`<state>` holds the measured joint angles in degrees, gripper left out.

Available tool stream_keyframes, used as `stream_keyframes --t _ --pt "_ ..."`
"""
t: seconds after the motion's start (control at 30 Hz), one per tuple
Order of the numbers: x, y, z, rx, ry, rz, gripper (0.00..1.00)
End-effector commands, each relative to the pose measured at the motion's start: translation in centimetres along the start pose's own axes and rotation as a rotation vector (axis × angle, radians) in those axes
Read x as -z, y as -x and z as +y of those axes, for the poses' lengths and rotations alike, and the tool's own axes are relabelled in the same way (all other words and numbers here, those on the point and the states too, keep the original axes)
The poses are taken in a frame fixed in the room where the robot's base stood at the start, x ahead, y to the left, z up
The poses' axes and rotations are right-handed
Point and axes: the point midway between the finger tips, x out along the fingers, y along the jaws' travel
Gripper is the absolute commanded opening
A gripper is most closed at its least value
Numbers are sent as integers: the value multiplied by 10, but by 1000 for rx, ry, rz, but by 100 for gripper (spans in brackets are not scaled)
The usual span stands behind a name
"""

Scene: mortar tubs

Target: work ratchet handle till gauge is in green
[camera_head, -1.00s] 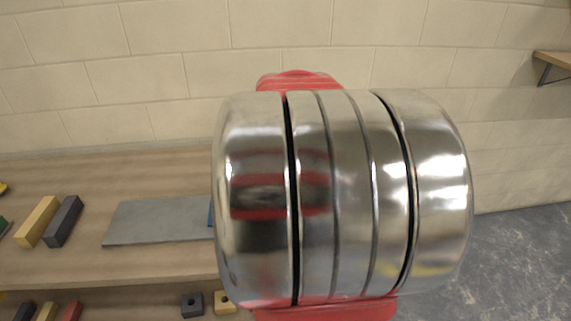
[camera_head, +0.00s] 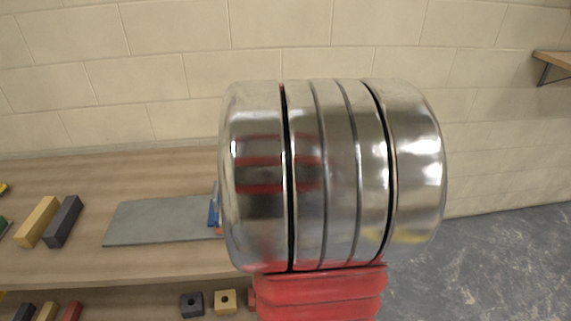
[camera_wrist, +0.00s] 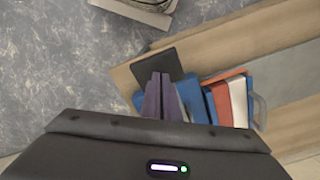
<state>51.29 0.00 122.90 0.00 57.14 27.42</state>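I cannot make out the ratchet handle or the gauge for certain in either view. In the wrist view, two narrow purple-grey fingers of my gripper (camera_wrist: 162,80) point away from its dark body, close together. Whether they are closed on anything is unclear. Just beyond them lies a flat dark plate (camera_wrist: 157,63). Right beside them is a cluster of blue, orange and white parts (camera_wrist: 222,100), with a grey loop (camera_wrist: 261,110) at its right edge. In the head view my shiny arm hides the gripper; a small blue piece (camera_head: 213,212) shows at its left edge.
A wooden bench (camera_head: 110,265) carries a grey plate (camera_head: 155,222), a yellow bar (camera_head: 37,220) and a dark bar (camera_head: 63,221). Small blocks with holes (camera_head: 224,301) lie on a lower level. Bare floor (camera_head: 500,260) is at right; a shelf (camera_head: 555,60) is on the wall.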

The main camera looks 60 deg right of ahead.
Motion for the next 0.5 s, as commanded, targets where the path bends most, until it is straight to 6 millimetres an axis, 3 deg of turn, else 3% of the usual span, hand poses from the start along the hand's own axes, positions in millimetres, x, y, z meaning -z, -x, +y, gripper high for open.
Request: stream_keyframes --t 0.5 --pt "1 -26 0 1 0 2 0"
